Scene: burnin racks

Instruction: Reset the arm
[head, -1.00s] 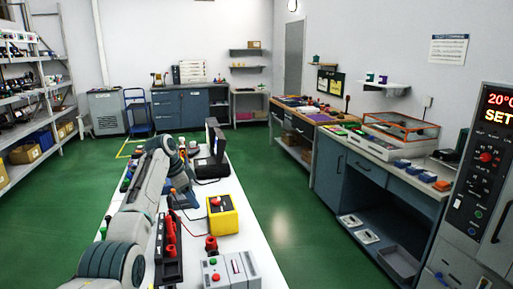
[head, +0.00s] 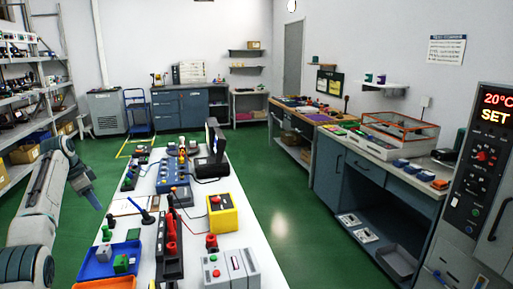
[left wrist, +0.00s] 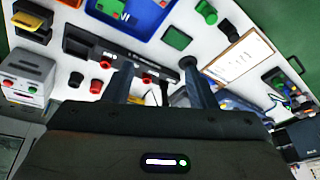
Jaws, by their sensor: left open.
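My left arm (head: 32,215) is raised at the left edge of the head view, off the left side of the white bench. Its left gripper (head: 93,196) points down toward the bench's left edge and holds nothing that I can see. In the left wrist view two dark fingers (left wrist: 157,75) stand apart over the bench, with nothing between them. My right gripper is in no view.
The white bench (head: 222,190) carries a yellow box (head: 222,214), a grey box with buttons (head: 230,268), a blue tray (head: 104,262) and a clipboard (head: 124,207). Side counters stand right. Green floor (head: 285,215) between is clear.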

